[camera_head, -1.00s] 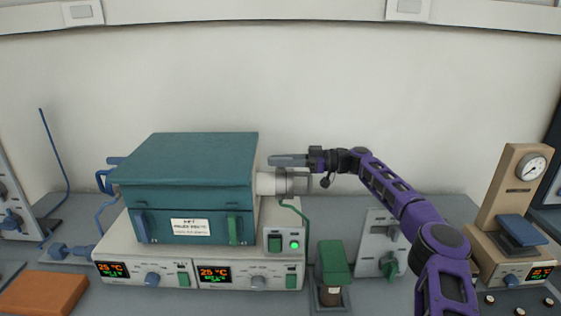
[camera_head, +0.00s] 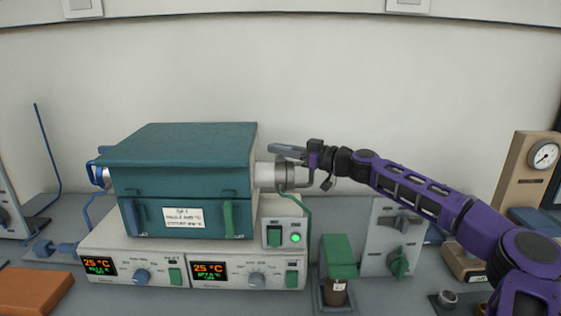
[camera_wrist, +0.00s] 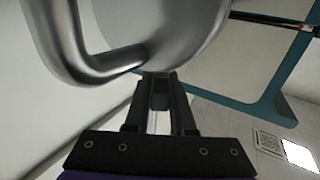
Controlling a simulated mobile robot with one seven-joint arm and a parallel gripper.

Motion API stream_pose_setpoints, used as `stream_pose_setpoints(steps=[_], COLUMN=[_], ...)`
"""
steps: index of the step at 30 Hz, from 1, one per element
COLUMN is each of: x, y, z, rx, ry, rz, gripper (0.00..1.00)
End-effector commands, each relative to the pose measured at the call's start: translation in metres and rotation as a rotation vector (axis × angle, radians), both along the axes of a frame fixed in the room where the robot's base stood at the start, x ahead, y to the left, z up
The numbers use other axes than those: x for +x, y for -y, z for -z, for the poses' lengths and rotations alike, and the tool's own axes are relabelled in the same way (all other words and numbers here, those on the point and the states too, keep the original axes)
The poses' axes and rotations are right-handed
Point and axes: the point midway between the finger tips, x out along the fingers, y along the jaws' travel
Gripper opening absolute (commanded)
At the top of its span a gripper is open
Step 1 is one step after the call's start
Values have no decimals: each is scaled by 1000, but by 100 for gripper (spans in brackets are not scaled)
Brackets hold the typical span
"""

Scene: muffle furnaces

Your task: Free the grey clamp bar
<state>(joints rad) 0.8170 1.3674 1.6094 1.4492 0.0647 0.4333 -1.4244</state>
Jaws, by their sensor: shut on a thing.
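The grey clamp bar (camera_head: 288,149) lies across the upper side of the round metal end flange (camera_head: 282,176) at the furnace's right. In the wrist view it is a bent, shiny metal rod (camera_wrist: 72,48) beside the pale round flange face (camera_wrist: 180,30). My gripper (camera_head: 307,153) comes in from the right at the bar. In the wrist view my dark fingers (camera_wrist: 159,88) are close together at the rod's end and shut on it. The exact contact is partly hidden by the fingers.
The teal furnace (camera_head: 185,180) stands on a white control unit (camera_head: 190,250) with lit displays. A green-topped holder (camera_head: 337,257) and a grey panel with a green handle (camera_head: 385,235) stand below my arm. A gauge stand (camera_head: 530,175) is at right.

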Motion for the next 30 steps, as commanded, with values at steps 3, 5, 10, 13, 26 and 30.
stream_pose_setpoints(steps=[3, 5, 10, 13, 26, 30], x=[-3, -3, -3, -2, -1, -2], y=[-2, -2, -3, -3, -3, -4], z=[2, 1, 1, 0, -2, -3], rx=[-4, -5, -7, -8, -8, -7], ry=[0, 1, 2, 4, 10, 11], rz=[104, 161, 316, 391, 664, 748], gripper=[0, 0, 0, 0, 0, 0])
